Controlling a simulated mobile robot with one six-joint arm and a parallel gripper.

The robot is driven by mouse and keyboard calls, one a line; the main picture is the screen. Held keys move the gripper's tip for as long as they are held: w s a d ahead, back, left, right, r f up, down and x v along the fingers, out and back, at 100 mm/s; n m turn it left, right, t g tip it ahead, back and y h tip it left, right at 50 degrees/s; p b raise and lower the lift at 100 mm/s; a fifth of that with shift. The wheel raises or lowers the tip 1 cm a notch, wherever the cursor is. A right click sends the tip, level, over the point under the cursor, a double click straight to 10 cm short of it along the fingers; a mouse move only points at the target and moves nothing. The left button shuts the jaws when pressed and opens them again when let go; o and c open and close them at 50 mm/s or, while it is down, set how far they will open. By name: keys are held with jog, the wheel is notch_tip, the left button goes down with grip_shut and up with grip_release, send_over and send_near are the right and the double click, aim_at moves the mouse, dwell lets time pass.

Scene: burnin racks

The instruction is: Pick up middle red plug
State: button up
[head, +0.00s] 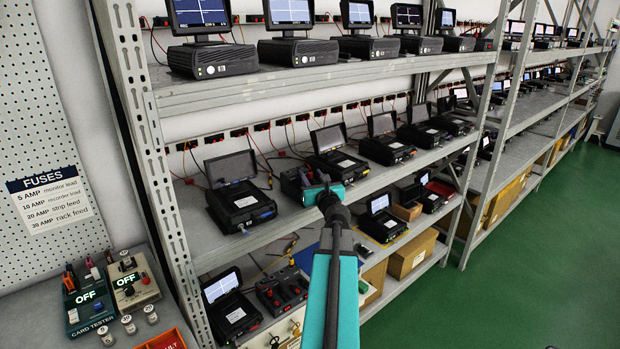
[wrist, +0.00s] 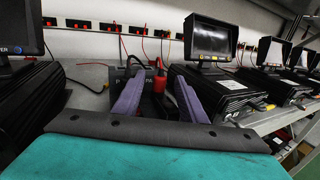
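My gripper (wrist: 159,78) reaches in at the middle shelf, over a dark box (wrist: 152,104) that stands between two recorder units. Its two purple fingers are spread apart, with nothing clearly held between them. A red plug (wrist: 169,79) shows between the fingers, closer to the right one. I cannot tell which is the middle red plug. In the head view the dark box (head: 290,183) is partly hidden by my gripper (head: 319,188), and the plugs are not clear there.
A black unit with a raised screen (head: 240,202) stands left of my gripper, and another unit (head: 337,163) stands behind it. A row of sockets (wrist: 110,27) with hanging red and black leads runs along the back wall. A rack post (head: 150,130) rises at left. The green floor (head: 520,270) is clear.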

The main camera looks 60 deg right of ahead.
dwell(0.6)
grip_shut()
jog(key=shift+r, duration=0.2)
